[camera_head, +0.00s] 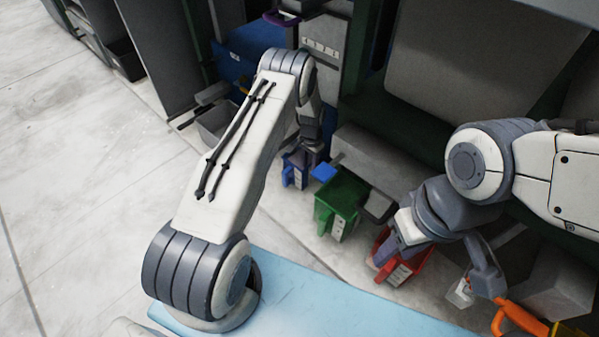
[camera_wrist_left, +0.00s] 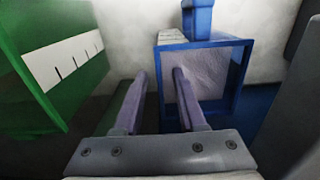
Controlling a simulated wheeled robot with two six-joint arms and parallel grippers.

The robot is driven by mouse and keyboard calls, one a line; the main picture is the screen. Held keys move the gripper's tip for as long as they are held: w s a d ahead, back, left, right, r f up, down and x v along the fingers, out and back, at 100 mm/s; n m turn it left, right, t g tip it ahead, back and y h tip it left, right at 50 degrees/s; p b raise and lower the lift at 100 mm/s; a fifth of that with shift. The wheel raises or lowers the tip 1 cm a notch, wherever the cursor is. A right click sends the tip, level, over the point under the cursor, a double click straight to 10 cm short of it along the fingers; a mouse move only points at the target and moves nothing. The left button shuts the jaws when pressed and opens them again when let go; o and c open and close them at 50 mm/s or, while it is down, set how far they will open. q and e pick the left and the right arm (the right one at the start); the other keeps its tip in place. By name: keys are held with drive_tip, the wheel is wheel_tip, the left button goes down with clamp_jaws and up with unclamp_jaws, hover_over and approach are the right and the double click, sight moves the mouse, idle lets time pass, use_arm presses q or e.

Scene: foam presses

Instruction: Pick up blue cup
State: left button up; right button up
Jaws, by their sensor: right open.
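The blue cup (camera_head: 295,168) stands on the floor-level surface left of the green cup, partly covered by my left arm. In the left wrist view the blue cup (camera_wrist_left: 240,88) shows its open mouth and a handle at the top. My left gripper (camera_head: 312,150) is at the cup. In the left wrist view its fingers (camera_wrist_left: 159,75) are apart. The left finger is outside the cup, and the right one overlaps the mouth near the left wall. I cannot tell whether they touch it. My right gripper (camera_head: 437,268) is open near the red cup.
A green cup (camera_head: 336,213) with a white label stands close right of the blue cup. It also shows in the left wrist view (camera_wrist_left: 80,85). A red cup (camera_head: 405,268) is further right. An orange object (camera_head: 520,318) lies at lower right. Grey machines stand behind.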

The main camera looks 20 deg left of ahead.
use_arm(q)
drive_tip(key=b, duration=0.3)
hover_over(308, 185)
drive_tip(key=f, duration=0.4)
drive_tip(key=shift+w+f, duration=0.25)
drive_tip(key=shift+w, duration=0.05)
drive_tip(key=shift+r, duration=0.1)
clamp_jaws()
idle(0.6)
